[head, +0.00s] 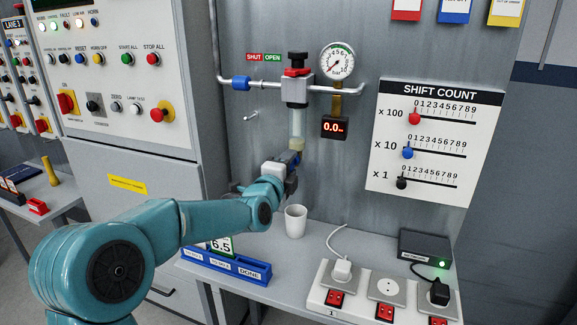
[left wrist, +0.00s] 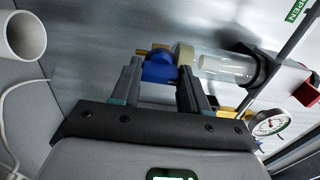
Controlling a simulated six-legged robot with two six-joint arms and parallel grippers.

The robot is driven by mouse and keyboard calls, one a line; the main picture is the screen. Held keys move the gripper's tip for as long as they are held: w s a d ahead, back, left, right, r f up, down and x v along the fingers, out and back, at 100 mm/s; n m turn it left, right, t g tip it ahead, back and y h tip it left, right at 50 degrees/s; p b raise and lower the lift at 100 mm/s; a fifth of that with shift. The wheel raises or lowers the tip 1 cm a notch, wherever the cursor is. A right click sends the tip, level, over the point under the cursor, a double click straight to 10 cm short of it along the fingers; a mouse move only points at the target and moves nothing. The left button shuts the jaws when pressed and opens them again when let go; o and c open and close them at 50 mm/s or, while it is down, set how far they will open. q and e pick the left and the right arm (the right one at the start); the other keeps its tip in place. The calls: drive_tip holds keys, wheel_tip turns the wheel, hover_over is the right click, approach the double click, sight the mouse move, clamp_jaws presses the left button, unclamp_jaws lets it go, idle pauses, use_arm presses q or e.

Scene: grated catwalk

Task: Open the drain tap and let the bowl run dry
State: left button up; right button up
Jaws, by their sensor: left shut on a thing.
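The clear bowl (head: 297,122) hangs under the grey regulator block on the wall, with a tan lower end. In the left wrist view the bowl (left wrist: 238,66) lies sideways, with a white element inside; I cannot tell a liquid level. The blue drain tap (left wrist: 160,68) sits at the bowl's tan end. My left gripper (head: 292,161) is just below the bowl. In the left wrist view its fingers (left wrist: 157,82) are shut on the tap from both sides. In the head view the gripper mostly hides the tap. My right gripper is not in view.
A white cup (head: 295,221) stands on the bench below the gripper. A pressure gauge (head: 337,60) and a red digital display (head: 334,127) are right of the bowl. A blue tray (head: 228,262) and a socket strip (head: 350,306) flank the bench's front.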

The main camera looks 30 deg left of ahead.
use_arm(q)
drive_tip(key=o, duration=1.1)
drive_tip(key=shift+c, duration=0.2)
drive_tip(key=b+v, duration=0.1)
drive_tip(key=v, duration=1.5)
drive_tip(key=shift+s+b, duration=0.2)
drive_tip(key=shift+b, duration=0.2)
drive_tip(key=shift+f, duration=0.1)
